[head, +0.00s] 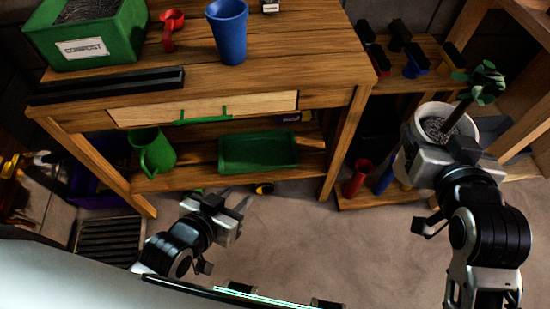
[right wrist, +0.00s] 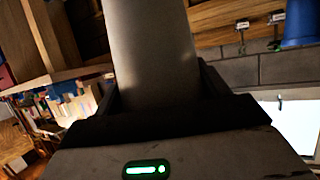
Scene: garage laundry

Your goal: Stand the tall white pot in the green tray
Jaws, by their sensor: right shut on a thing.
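The tall white pot (head: 470,126) holds dark soil and a plant with green leaves, at the right of the head view. My right gripper (head: 440,152) is shut on the pot and holds it up in front of the right-hand shelves. In the right wrist view the pot's pale wall (right wrist: 155,50) stands between the fingers. The green tray (head: 260,152) lies on the bench's lower shelf, left of the pot, and looks empty. My left gripper (head: 234,200) is empty, its fingers apart, in front of and below the tray.
The wooden bench top (head: 290,50) overhangs the lower shelf, with a drawer (head: 210,108) under it. A green jug (head: 152,152) stands left of the tray. A bench leg (head: 345,145) is between tray and pot. A blue cup (head: 228,32) and compost box (head: 85,30) stand on top.

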